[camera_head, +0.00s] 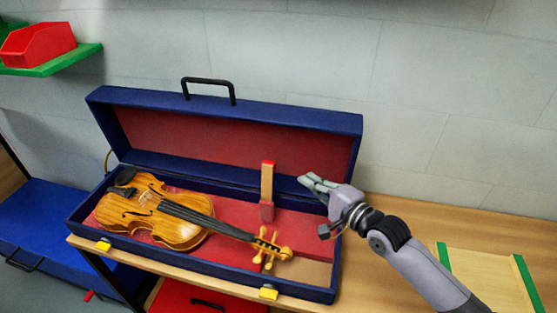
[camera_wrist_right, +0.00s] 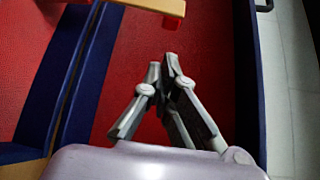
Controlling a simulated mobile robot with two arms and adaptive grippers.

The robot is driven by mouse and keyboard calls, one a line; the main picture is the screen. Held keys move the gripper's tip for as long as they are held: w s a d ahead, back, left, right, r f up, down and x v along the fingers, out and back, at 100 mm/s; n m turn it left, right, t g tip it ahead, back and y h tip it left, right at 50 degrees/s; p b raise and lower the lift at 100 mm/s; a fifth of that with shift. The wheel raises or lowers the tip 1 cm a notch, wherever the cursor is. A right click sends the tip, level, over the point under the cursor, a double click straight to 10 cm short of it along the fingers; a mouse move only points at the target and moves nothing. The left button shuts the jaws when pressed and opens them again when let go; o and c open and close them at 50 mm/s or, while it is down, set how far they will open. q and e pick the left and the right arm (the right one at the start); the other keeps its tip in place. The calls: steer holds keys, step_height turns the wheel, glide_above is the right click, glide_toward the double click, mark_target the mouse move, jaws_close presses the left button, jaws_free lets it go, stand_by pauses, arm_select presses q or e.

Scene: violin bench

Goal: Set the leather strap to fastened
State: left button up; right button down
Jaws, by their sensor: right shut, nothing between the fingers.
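The leather strap (camera_head: 267,186) is a tan band with a red tip. It stands upright inside the open blue case (camera_head: 205,262), behind the violin's neck, and does not lie across the neck. Part of the tan strap with its red end shows at the top edge of the right wrist view (camera_wrist_right: 140,4). The violin (camera_head: 165,217) lies in the red-lined case. My right gripper (camera_head: 308,181) is shut and empty, to the right of the strap and apart from it, near the case's right end. Its closed fingers show in the wrist view (camera_wrist_right: 165,68). My left gripper is not in view.
The case lid (camera_head: 225,118) stands open at the back with a black handle (camera_head: 208,83). Yellow latches (camera_head: 268,293) sit on the front wall. A wooden tray with green edges (camera_head: 485,272) is at right. A red bin (camera_head: 36,43) sits on a green shelf at upper left.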

mark_target(268, 181)
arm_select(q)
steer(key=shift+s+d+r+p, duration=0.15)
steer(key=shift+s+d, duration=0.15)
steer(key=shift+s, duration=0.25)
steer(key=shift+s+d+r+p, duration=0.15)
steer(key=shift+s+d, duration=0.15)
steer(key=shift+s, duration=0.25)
arm_select(e)
steer(key=r+x, duration=0.1)
steer(key=x, duration=0.8)
steer(key=shift+f, duration=0.5)
steer(key=shift+w+a, duration=0.1)
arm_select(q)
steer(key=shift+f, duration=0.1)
